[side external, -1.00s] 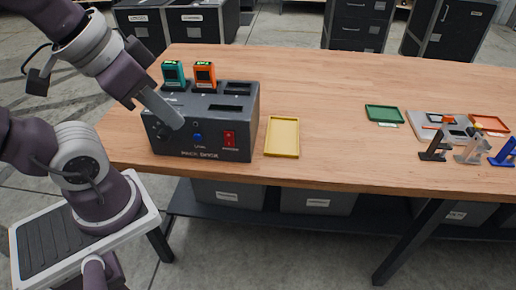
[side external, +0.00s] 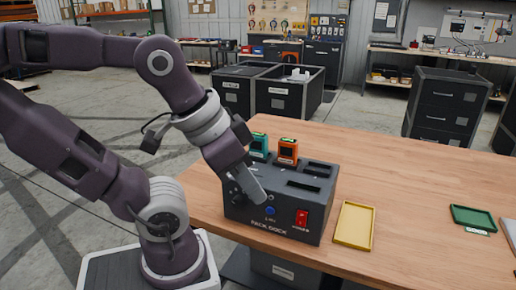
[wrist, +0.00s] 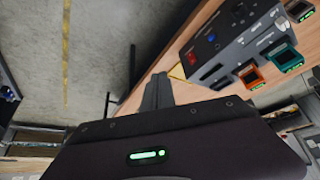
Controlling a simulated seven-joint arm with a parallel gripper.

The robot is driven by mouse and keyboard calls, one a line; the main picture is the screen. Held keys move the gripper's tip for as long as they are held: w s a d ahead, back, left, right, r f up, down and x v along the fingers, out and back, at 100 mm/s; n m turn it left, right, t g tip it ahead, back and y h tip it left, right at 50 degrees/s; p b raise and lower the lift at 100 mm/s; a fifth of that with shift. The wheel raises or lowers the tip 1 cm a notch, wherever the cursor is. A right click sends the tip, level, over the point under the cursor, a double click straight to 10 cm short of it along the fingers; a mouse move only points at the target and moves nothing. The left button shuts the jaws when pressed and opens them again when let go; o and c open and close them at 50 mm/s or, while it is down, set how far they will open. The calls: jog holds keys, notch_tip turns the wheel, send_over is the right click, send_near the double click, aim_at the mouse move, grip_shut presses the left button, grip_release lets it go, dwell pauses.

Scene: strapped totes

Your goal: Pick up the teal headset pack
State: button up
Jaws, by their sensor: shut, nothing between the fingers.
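The teal headset pack (side external: 259,146) stands upright in the back of a dark grey pack dock (side external: 318,228), left of an orange pack (side external: 288,151). My gripper (side external: 259,197) is shut and empty, pointing down to the right in front of the dock's left part; whether it touches is unclear. In the wrist view the teal pack (wrist: 281,58) sits right of the orange pack (wrist: 250,77), both away from the closed fingers (wrist: 157,92). Another pack-like item with a green light (wrist: 295,9) shows at the top right there; my arm may hide it in the side view.
The dock has empty slots (side external: 303,186), a blue button (side external: 269,210) and a red power switch (side external: 301,218). A yellow tray (side external: 354,226) lies right of it, and a green tray (side external: 473,218) farther right. The wooden table (side external: 415,200) is clear between them.

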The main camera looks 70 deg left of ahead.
jog(key=o, duration=1.1)
jog(key=m+g, duration=0.6)
jog(key=m, duration=0.3)
send_over(258, 144)
jog(key=w, duration=0.1)
notch_tip(258, 144, down, 3)
jog(key=shift+a+r, duration=0.1)
jog(key=shift+a, duration=0.05)
jog(key=f, duration=0.5)
jog(key=a+f, duration=0.1)
jog(key=f, duration=0.1)
jog(key=shift+s+a+f, duration=0.1)
jog(key=shift+s+f, duration=0.05)
jog(key=shift+f, duration=0.1)
jog(key=shift+c, duration=0.3)
